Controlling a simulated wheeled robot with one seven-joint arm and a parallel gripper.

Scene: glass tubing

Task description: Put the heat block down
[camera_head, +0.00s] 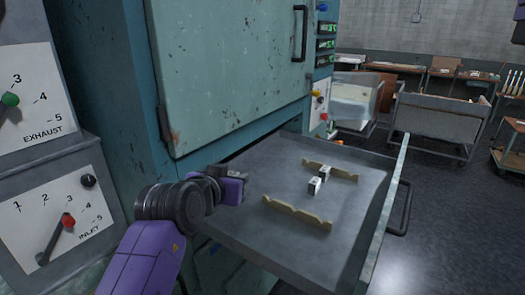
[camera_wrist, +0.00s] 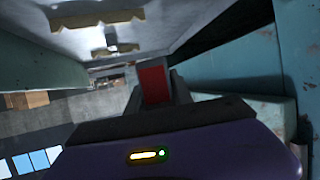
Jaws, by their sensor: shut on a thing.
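My gripper (camera_head: 232,180) is at the left edge of the grey metal tray (camera_head: 248,217), beside the big teal cabinet. In the wrist view the gripper (camera_wrist: 156,88) is shut on the heat block (camera_wrist: 153,82), which shows a red face between the dark fingers. In the head view the held block is mostly hidden by the gripper, and I cannot tell whether it touches the tray. Two small white-and-dark blocks, one nearer (camera_head: 314,186) and one farther (camera_head: 323,174), stand on the tray between two notched beige strips.
The near notched strip (camera_head: 296,213) and far notched strip (camera_head: 330,171) lie on the tray. The cabinet door (camera_head: 230,75) rises close behind my gripper. The tray's left and front areas are bare. A handle (camera_head: 402,208) sticks out at right; carts (camera_head: 438,120) stand beyond.

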